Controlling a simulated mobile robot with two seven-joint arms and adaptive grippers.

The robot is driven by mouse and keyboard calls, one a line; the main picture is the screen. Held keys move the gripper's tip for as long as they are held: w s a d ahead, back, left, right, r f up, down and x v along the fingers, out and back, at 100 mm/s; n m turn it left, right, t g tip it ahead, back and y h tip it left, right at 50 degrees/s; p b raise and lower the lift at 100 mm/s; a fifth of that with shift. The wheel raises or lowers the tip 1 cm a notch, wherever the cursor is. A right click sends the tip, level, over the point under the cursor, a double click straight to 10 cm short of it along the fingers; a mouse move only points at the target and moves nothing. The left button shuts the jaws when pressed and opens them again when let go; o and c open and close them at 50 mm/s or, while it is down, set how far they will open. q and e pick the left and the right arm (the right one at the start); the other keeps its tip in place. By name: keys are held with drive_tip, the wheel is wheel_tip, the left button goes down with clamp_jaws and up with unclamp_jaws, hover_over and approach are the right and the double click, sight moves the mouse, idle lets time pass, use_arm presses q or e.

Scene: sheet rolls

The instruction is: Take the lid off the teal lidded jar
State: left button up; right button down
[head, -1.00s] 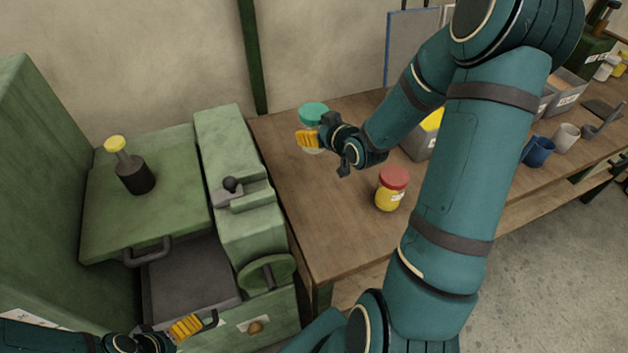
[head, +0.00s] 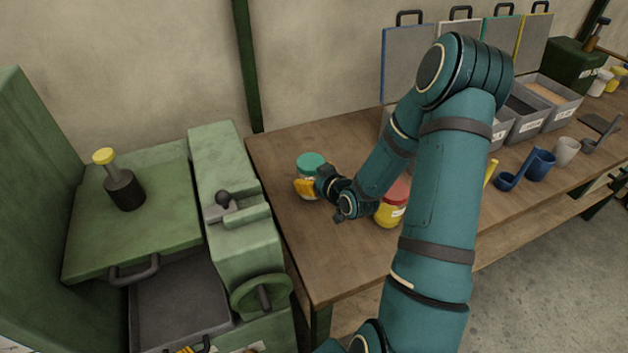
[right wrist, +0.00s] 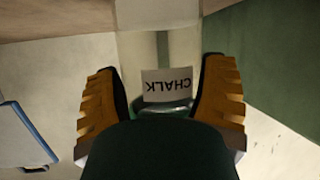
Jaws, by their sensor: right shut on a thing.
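The teal lidded jar (head: 311,163) is at the left part of the wooden bench, its teal lid on. My right gripper (head: 306,188) is shut on the jar, its orange fingers at the body below the lid in the head view. In the right wrist view the fingers (right wrist: 160,105) flank the clear body, and a CHALK label (right wrist: 167,84) shows upside down between them. Whether the jar's base touches the bench is hard to tell. Only a sliver of my left gripper (head: 187,350) shows at the bottom edge of the head view; its opening is hidden.
The green machine (head: 225,155) adjoins the bench (head: 300,255) on the left. Grey bins (head: 553,98) and a blue mug (head: 540,165) stand right. The bench front left is clear.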

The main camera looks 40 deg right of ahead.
drive_tip(key=shift+f, duration=0.35)
drive_tip(key=shift+r, duration=0.1)
unclamp_jaws()
